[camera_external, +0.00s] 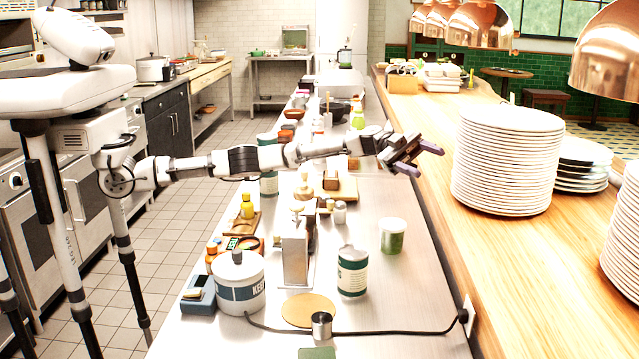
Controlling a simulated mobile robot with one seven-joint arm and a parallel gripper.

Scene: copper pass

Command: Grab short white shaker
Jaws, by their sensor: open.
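A short pale cylinder (340,212), which looks like the short white shaker, stands on the steel counter (385,290) near the middle of the external view.
A wooden block on a board (345,190) is behind the shaker. A metal dispenser (296,245), a white-green tub (392,236), a green-labelled can (352,270) and a white pot (239,281) stand nearer the camera. Plate stacks (507,160) occupy the wooden ledge. A cable (380,332) crosses the counter.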

